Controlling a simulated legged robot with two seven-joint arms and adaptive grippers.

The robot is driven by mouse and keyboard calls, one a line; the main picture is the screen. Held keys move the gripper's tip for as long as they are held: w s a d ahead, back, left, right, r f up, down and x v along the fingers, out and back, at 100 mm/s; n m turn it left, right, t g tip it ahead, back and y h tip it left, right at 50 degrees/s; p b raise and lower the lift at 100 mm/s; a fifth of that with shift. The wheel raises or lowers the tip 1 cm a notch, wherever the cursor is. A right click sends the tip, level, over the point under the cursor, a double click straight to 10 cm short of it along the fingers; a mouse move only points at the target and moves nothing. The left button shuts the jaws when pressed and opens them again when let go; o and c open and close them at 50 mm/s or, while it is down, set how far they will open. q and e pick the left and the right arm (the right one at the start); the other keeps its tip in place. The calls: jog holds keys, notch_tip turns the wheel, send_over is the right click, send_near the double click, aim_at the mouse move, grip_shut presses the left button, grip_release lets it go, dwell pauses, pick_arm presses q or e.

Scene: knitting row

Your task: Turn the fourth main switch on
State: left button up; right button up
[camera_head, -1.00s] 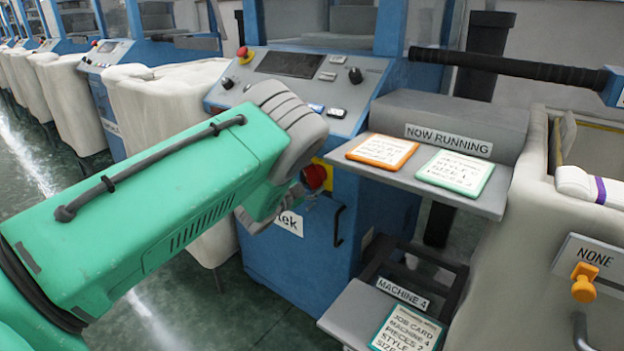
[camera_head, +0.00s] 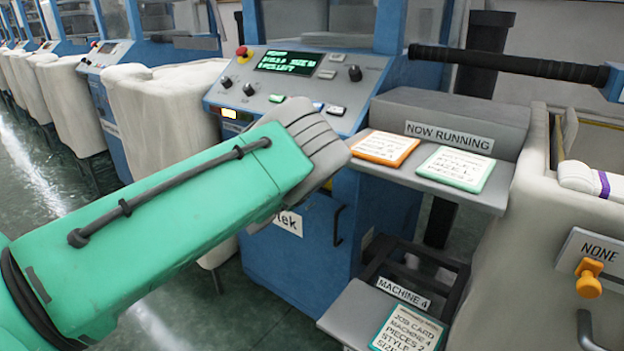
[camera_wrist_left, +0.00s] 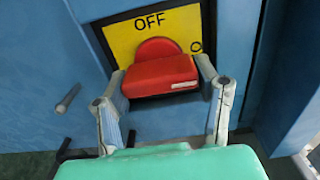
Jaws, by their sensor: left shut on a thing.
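The red main switch (camera_wrist_left: 160,75) sits on a yellow plate (camera_wrist_left: 128,38) on the machine's blue front, seen in the left wrist view. My left gripper (camera_wrist_left: 164,70) is shut on the handle, one finger at each end. In the head view my green left arm hides the switch and the fingers. The machine's screen (camera_head: 288,63) is lit with green text. My right gripper is not in view.
The control panel (camera_head: 225,95) with knobs and an emergency stop (camera_head: 244,54) is above. A shelf (camera_head: 488,199) at the right holds an orange card (camera_head: 385,147) and a green card (camera_head: 455,168). A "MACHINE 4" job card (camera_head: 408,328) lies below. A door handle (camera_head: 339,225) sticks out.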

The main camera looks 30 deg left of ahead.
pick_arm(q)
jog(key=shift+s+f, duration=0.1)
jog(key=shift+f, duration=0.2)
jog(key=o, duration=1.2)
jog(key=shift+a, duration=0.15)
jog(key=shift+s+r, duration=0.1)
jog(key=s, duration=0.7)
jog(key=s+a, duration=0.1)
jog(key=s, duration=0.3)
jog(key=shift+s, duration=0.25)
jog(key=shift+f, duration=0.2)
